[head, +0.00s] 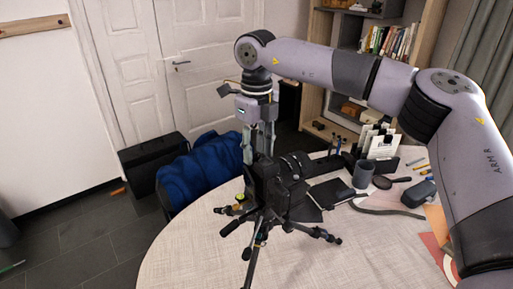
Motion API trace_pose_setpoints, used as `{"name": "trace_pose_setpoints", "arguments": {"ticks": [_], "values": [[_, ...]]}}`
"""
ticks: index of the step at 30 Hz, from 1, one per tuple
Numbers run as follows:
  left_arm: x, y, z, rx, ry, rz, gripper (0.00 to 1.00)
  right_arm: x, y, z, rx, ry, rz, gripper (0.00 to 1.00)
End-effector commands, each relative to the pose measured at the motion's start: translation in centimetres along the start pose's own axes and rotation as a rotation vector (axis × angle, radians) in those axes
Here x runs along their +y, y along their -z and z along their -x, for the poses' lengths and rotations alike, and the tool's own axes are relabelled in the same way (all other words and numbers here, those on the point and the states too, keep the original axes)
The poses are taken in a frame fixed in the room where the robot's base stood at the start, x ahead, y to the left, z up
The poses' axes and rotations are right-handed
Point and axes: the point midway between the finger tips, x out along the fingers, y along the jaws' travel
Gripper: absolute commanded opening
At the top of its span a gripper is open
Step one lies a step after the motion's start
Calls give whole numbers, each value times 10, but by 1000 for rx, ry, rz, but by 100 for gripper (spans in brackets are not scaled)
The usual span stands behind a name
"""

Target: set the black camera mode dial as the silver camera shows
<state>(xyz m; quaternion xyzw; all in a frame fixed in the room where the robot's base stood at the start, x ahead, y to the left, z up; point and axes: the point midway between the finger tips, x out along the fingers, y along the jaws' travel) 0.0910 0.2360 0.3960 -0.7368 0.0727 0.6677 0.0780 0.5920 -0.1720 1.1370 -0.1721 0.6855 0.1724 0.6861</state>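The black camera (268,186) sits on a black tripod (252,258) on the round table, its lens toward the right. My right gripper (257,157) points straight down just above the camera's top, at its left part. Its two fingers stand apart with a gap between them. The mode dial cannot be made out; the fingertips and dark body cover that area. Whether the fingertips touch the camera cannot be told. I cannot make out a silver camera in this view. My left gripper is out of view.
The round table (190,250) is bare at the front left. To the right stand a dark cup (363,173), a white card (383,147), a grey-blue item (418,194) and a strap. A blue cloth (205,168) lies behind the table. A bookshelf (340,104) stands at the back.

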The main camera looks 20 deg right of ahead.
Motion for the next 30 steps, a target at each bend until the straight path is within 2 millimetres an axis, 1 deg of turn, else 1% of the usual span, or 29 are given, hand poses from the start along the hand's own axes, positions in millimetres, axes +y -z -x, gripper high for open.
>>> {"name": "trace_pose_setpoints", "arguments": {"ticks": [1,2,15,24,30], "values": [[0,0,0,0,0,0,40,0,0,0,0,0,0,31],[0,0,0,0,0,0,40,0,0,0,0,0,0,29],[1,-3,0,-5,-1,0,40,0,0,1,0,0,-1,0],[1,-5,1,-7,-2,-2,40,0,0,1,0,0,14,0],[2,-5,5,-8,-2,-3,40,0,0,1,0,-1,171,0]]}}
